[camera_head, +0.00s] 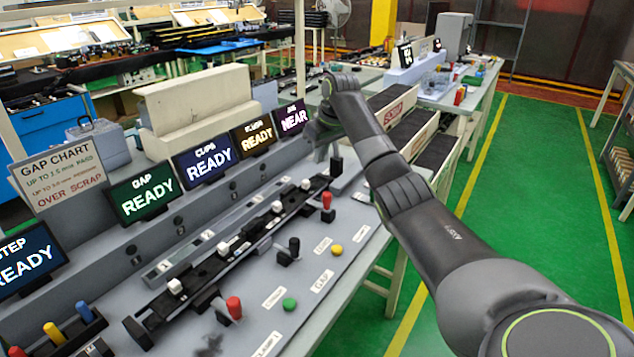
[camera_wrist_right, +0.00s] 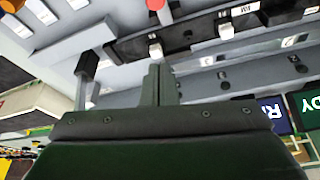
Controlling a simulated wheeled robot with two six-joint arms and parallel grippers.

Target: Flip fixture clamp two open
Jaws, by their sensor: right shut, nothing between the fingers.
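Two red-handled clamps show in the head view. The near one (camera_head: 233,308) sits at the near end of the long black fixture rail (camera_head: 222,262). The far one (camera_head: 327,201) stands upright near the rail's far end; I cannot read which is clamp two. My right gripper (camera_head: 322,148) is above the far end of the bench, apart from the far red handle and partly hidden by its arm. In the right wrist view its fingers (camera_wrist_right: 160,82) are shut and empty. A red piece (camera_wrist_right: 155,5) shows at that view's top edge. My left gripper is not in view.
Several status screens (camera_head: 205,160) line the back of the bench. A black block (camera_head: 336,166) stands close to my right gripper. White clips (camera_head: 222,248) sit along the rail. Green (camera_head: 289,304) and yellow (camera_head: 337,250) buttons lie in front. The green floor is clear at right.

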